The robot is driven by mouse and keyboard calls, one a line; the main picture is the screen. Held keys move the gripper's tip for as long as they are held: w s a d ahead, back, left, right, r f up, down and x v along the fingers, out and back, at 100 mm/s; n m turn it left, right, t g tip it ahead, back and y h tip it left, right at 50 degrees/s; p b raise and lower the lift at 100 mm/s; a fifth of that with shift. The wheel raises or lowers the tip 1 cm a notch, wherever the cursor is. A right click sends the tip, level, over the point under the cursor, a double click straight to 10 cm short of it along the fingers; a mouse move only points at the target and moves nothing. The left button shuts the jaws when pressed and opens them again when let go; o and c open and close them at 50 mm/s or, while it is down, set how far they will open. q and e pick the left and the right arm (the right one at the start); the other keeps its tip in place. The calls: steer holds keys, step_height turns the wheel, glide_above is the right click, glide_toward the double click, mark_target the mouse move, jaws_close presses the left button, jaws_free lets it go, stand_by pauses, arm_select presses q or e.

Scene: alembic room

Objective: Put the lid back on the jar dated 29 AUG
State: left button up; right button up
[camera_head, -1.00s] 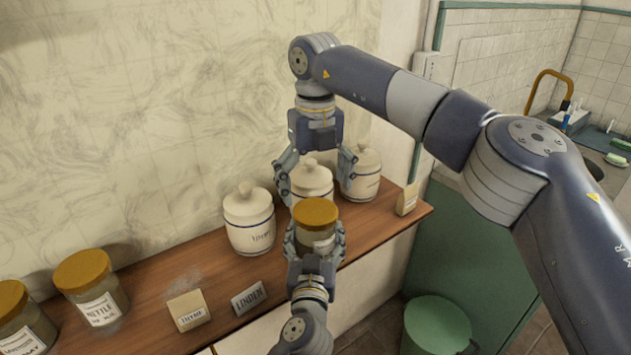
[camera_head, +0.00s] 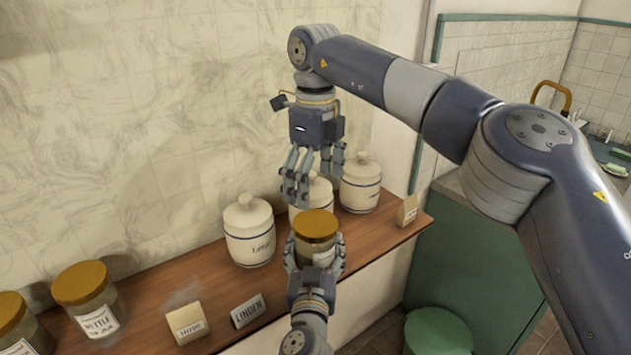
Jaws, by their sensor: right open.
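A glass jar (camera_head: 318,254) with a golden-brown lid (camera_head: 315,224) on its top is at the front edge of the wooden shelf. The lid looks level; whether it is fully seated I cannot tell. No date is readable on this jar. My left gripper (camera_head: 315,262) comes up from below, with its fingers on both sides of the jar, closed around it. My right gripper (camera_head: 313,188) hangs above and slightly behind the lid, fingers pointing down, open and empty, apart from the lid.
Three white lidded canisters stand behind on the shelf (camera_head: 215,282), including one at left (camera_head: 249,232) and one at right (camera_head: 360,186). Lidded jars, one reading NETTLE (camera_head: 98,318), stand at far left. A green bin (camera_head: 437,333) is below right.

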mark_target(315, 222)
steer(key=shift+f, duration=4)
steer(key=c, duration=1.1)
steer(key=o, duration=1.3)
steer(key=shift+c, duration=0.2)
steer(key=shift+r, duration=0.1)
step_height(315, 222, up, 12)
